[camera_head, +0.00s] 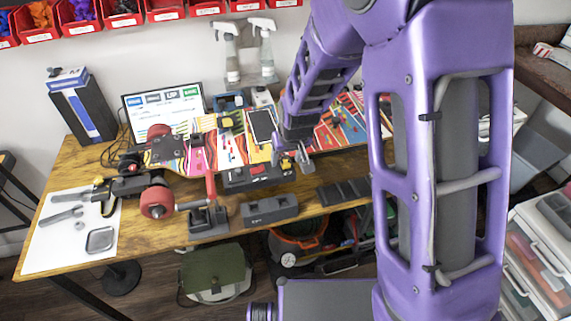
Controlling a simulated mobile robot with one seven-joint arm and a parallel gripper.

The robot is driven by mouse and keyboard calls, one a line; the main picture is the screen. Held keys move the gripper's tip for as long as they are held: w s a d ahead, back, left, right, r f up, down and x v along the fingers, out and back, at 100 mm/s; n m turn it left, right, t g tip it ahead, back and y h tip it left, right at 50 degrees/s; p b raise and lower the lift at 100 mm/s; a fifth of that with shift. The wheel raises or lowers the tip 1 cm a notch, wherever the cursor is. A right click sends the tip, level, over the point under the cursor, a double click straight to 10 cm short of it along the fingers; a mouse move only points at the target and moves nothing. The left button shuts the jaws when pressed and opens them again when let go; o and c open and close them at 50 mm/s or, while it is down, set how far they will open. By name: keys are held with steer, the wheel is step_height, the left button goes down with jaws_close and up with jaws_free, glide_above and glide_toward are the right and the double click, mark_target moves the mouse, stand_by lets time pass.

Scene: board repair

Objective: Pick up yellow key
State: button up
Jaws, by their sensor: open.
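My gripper (290,157) hangs over the front part of the workbench, pointing down with its fingers apart. A small yellow piece (286,164) shows between or just behind the fingertips, at the right end of a dark tray (236,181). It may be the yellow key, but it is too small to make out its shape. I cannot tell whether the fingers touch it. Another yellow piece (226,122) lies further back on the colourful board (196,134).
A skateboard truck with red wheels (157,201) is mounted at the left. A grey block (270,209) and a dark slotted holder (343,192) stand along the front edge. A laptop (162,107) and spray bottles (231,55) are behind. White paper with tools (62,252) lies left.

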mark_target(286, 164)
steer(key=shift+w+a+f, duration=0.1)
steer(key=shift+w+f, duration=0.1)
steer(key=shift+f, duration=0.35)
jaws_close()
steer(key=shift+r, duration=0.15)
step_height(286, 164, up, 10)
steer(key=shift+p, duration=0.4)
